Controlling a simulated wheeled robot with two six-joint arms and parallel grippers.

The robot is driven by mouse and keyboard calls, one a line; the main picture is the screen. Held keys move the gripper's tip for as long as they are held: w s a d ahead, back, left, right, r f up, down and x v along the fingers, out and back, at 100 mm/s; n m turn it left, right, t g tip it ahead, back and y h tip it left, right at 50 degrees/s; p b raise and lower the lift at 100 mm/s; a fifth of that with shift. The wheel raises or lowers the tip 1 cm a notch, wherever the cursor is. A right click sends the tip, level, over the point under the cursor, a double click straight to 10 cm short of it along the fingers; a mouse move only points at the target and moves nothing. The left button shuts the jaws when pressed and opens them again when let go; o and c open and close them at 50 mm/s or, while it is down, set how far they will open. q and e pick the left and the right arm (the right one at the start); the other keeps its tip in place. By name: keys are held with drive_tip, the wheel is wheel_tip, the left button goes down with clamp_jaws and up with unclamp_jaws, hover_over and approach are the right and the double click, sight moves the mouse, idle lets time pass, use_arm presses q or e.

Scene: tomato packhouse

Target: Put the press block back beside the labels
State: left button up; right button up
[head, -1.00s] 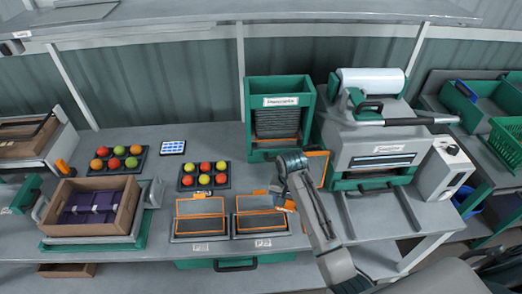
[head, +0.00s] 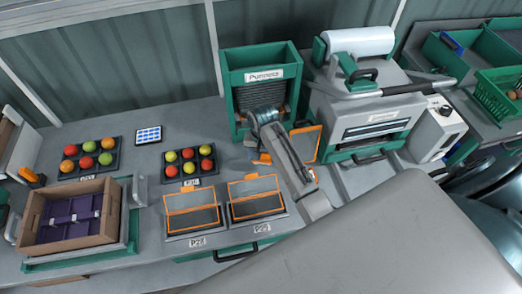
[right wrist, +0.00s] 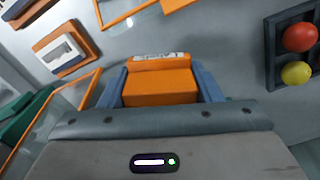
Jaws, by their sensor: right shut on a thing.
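My right gripper (head: 263,122) is in front of the green punnet dispenser, its arm reaching in from the lower right. In the right wrist view its blue-grey fingers are shut on an orange block (right wrist: 160,88), which I take as the press block. A pale printed strip, unreadable, shows at the block's far edge. In the head view the gripper mostly hides the block. A card with blue and white rows (head: 148,134), which looks like the labels, lies on the table left of the gripper. My left gripper is not in view.
The punnet dispenser (head: 238,58) stands close behind the gripper. Two orange-framed trays (head: 193,222) and a tomato tray (head: 165,180) lie to its front and left. A small orange-and-white item (right wrist: 60,50) lies nearby. The sealer (head: 370,105) is right. My grey arm link covers the lower right.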

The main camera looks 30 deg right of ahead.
sight(262, 171)
drive_tip(key=shift+f, duration=0.95)
drive_tip(key=shift+w+f, duration=0.2)
drive_tip(key=shift+f, duration=0.85)
drive_tip(key=shift+s+f+b, duration=0.1)
drive_tip(key=shift+f+b, duration=0.2)
drive_tip(key=shift+f, duration=0.9)
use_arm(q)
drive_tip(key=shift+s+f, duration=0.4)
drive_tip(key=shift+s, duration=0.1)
use_arm(e)
drive_tip(key=shift+f, duration=0.1)
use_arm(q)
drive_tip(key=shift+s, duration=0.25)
use_arm(e)
drive_tip(key=shift+f, duration=0.3)
drive_tip(key=o, duration=0.9)
drive_tip(key=c, duration=0.3)
